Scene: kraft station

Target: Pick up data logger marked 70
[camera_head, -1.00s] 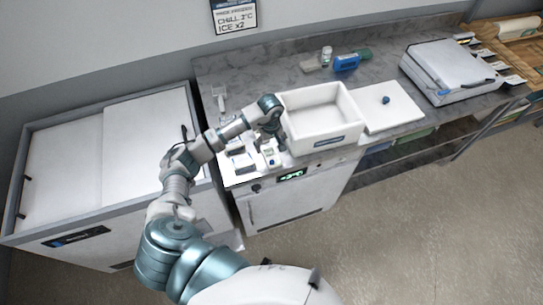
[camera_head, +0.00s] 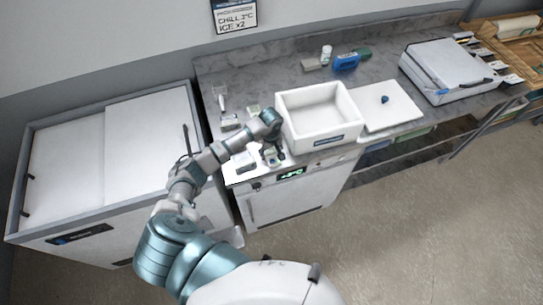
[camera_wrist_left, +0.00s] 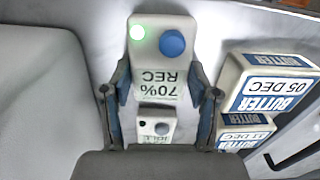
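The data logger marked 70% REC (camera_wrist_left: 162,58) is a white block with a lit green dot and a blue round button. It lies on the worktop at the top middle of the left wrist view. My left gripper (camera_wrist_left: 161,88) is open, with one finger on each side of the logger's lower part; I cannot tell whether they touch it. In the head view my left gripper (camera_head: 272,150) points down at the counter's front left, largely covering the logger. A second, smaller logger (camera_wrist_left: 157,125) is partly hidden by my gripper's body. My right gripper is in neither view.
Butter boxes (camera_wrist_left: 270,82) stand close to the right finger in the wrist view. A white open bin (camera_head: 318,133) stands right of my gripper. A white board (camera_head: 385,118) with a blue knob lies further right. A chest freezer (camera_head: 105,98) is at left.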

